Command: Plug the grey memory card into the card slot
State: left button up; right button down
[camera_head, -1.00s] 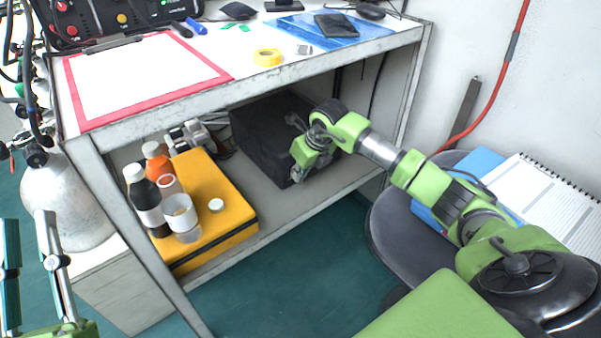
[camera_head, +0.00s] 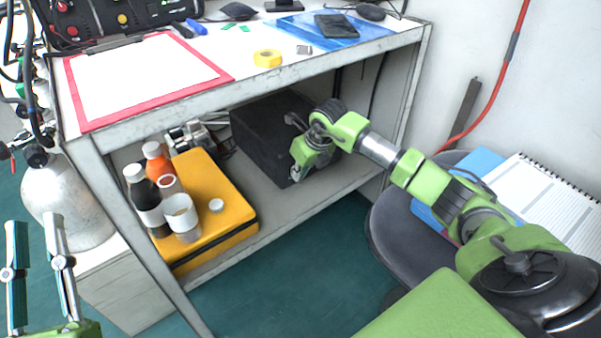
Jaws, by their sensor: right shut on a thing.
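My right gripper (camera_head: 297,174) is under the bench top, in front of the black box (camera_head: 262,128) on the lower shelf. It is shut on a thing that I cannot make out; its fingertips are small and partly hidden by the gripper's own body. My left gripper (camera_head: 36,232) is at the lower left, fingers apart, empty and clear of everything. A small grey piece (camera_head: 304,49) lies on the bench top right of the yellow tape; I cannot tell whether it is the memory card. I cannot make out the card slot.
A yellow case (camera_head: 213,180) with bottles and cups stands on the lower shelf, left of the black box. A red-edged clipboard (camera_head: 145,75), yellow tape (camera_head: 267,58) and blue folder (camera_head: 305,31) lie on the bench. A stool (camera_head: 385,225) carries a notebook (camera_head: 550,190).

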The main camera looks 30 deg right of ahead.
aim_at(291, 165)
jog(key=shift+w+a, duration=0.15)
jog(key=shift+w, duration=1.1)
dwell(2.2)
jog(key=shift+w+a+r, duration=0.1)
jog(key=shift+w+r, duration=0.45)
jog(key=shift+w, duration=0.15)
dwell(1.3)
jog(key=c, duration=2.1)
grip_release()
jog(key=shift+c, duration=0.2)
jog(key=shift+s+d+r, duration=0.2)
jog(key=shift+r, duration=0.25)
jog(key=v, duration=0.3)
jog(key=shift+s+d+r, duration=0.1)
jog(key=shift+s+d, duration=0.05)
jog(key=shift+s, duration=0.05)
jog(key=s, duration=1.3)
jog(key=shift+s+d, duration=0.15)
jog(key=shift+d, duration=0.3)
